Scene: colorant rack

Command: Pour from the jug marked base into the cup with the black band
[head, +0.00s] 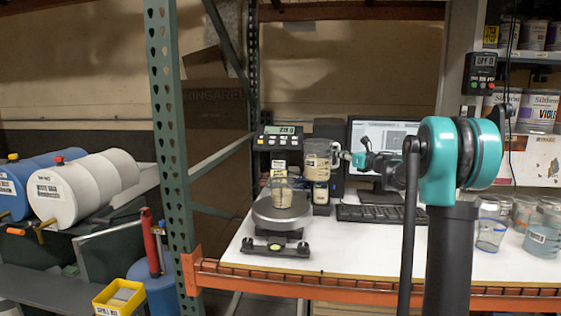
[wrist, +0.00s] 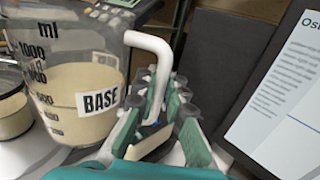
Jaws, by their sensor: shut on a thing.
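The clear jug marked BASE (wrist: 77,85) holds cream liquid and looks roughly upright in the wrist view. My gripper (wrist: 163,112) is shut on its white handle (wrist: 150,45). In the head view the jug (head: 317,158) is held above the bench, right of the scale, with my gripper (head: 343,156) at its right side. A clear cup (head: 282,193) with cream contents stands on the round scale (head: 282,215), left of and below the jug. A cup with a dark rim and cream contents (wrist: 12,112) shows at the wrist view's left edge.
A small labelled container (head: 321,194) stands below the jug. A scale display (head: 278,138) is behind the scale. A monitor (head: 384,140) and keyboard (head: 382,214) stand at the back. Several cups and jugs, one with a blue band (head: 490,236), stand at the right.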

